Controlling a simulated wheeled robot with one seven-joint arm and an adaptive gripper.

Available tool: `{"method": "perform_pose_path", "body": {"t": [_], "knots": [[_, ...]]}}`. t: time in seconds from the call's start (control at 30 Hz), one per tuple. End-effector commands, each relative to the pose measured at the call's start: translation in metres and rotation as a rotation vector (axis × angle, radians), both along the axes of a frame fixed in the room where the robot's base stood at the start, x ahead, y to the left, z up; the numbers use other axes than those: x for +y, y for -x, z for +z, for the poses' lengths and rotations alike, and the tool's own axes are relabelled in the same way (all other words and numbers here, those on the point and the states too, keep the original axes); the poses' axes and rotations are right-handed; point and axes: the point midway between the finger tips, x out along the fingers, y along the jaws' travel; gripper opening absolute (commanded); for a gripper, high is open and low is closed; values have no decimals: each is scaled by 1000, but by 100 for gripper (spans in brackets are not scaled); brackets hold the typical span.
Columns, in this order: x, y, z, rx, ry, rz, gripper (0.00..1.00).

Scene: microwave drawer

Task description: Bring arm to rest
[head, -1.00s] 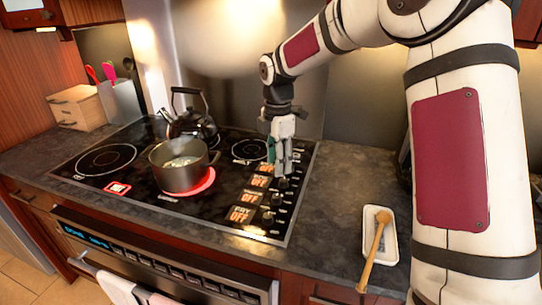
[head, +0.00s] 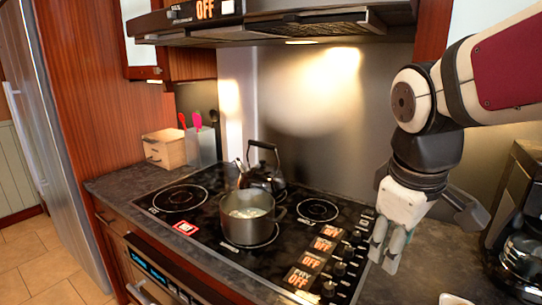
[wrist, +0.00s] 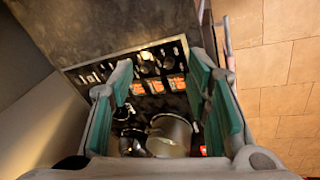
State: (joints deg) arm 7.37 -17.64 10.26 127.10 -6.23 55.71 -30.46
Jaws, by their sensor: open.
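My gripper (head: 385,250) hangs at the right side of the cooktop in the head view, fingers pointing down, above the control knobs' right edge. It is open and empty. In the wrist view its green-padded fingers (wrist: 165,95) stand wide apart, with the cooktop beyond them. My arm comes in from the upper right, bent at the elbow. The black cooktop (head: 180,225) has a column of orange displays (head: 311,261) reading OFF and a row of dark knobs (head: 340,268). A grey pot (head: 247,230) stands on a front burner, with no red glow visible under it.
A black kettle (head: 262,180) stands behind the pot. A wooden box (head: 163,150) and a utensil holder (head: 203,147) are at the back left. A range hood (head: 270,25) overhangs the cooktop. A dark coffee maker (head: 525,235) stands at the right, close to my arm.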

Motion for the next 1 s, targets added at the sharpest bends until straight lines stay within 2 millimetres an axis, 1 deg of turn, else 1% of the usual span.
{"method": "perform_pose_path", "body": {"t": [0.03,0.2,0.3,0.4,0.5,0.6,1.0], "knots": [[0,15,3,-32,-23,-60,44],[-1,58,2,-117,-130,-273,44],[-1,80,-2,-158,-200,-382,44],[-1,95,-7,-185,-260,-469,44],[0,106,-10,-201,-305,-527,44],[1,110,-12,-209,-327,-558,44],[1,111,-13,-209,-333,-566,44]]}}
